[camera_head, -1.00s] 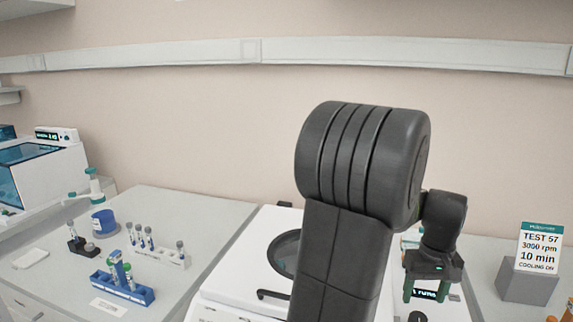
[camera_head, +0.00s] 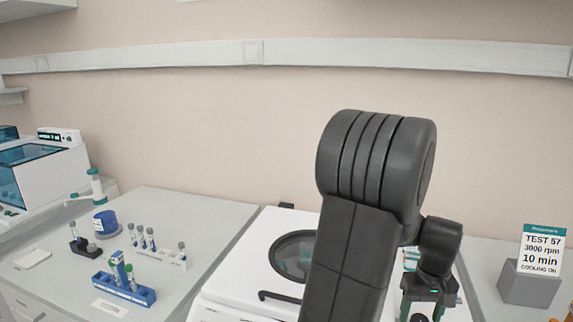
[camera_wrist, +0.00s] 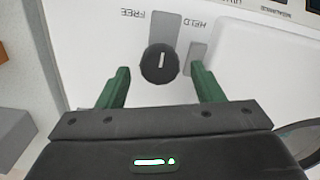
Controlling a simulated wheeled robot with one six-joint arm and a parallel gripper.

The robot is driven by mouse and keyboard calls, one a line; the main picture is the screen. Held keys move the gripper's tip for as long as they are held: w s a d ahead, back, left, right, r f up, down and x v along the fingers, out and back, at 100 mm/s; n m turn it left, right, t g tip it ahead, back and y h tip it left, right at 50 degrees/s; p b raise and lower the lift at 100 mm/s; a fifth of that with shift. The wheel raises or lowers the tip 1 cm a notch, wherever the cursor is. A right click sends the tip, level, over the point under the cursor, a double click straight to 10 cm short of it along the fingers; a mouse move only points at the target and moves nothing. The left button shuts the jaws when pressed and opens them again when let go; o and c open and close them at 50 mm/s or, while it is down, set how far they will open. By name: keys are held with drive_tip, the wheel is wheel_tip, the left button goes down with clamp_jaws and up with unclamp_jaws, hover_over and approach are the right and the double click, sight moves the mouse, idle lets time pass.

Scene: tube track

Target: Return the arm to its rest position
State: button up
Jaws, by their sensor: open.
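My gripper (camera_head: 424,311) hangs pointing down over the right part of the white centrifuge (camera_head: 237,277) in the head view. In the wrist view my gripper (camera_wrist: 162,85) has its two green fingers apart, with nothing held between them. A black round knob (camera_wrist: 160,64) with a white mark lies ahead of the fingers, between the labels FREE and HELD. I cannot tell from the wrist view how far the fingertips are from the knob. My arm hides much of the centrifuge in the head view.
A blue rack (camera_head: 123,289) with tubes, a white rack (camera_head: 161,256) and a blue pot (camera_head: 105,223) stand on the left bench. A sign reading TEST 57 (camera_head: 541,249) stands on a grey block (camera_head: 528,288) at the right.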

wheel_tip(320, 180, up, 13)
wheel_tip(320, 180, down, 14)
drive_tip(key=shift+r, duration=0.1)
drive_tip(key=m, duration=0.9)
drive_tip(key=shift+s+d, duration=0.1)
drive_tip(key=shift+d, duration=0.05)
drive_tip(key=m, duration=0.5)
drive_tip(key=shift+s+m, duration=0.1)
drive_tip(key=shift+m, duration=1.8)
drive_tip(key=shift+s+r, duration=0.1)
drive_tip(key=shift+r, duration=0.05)
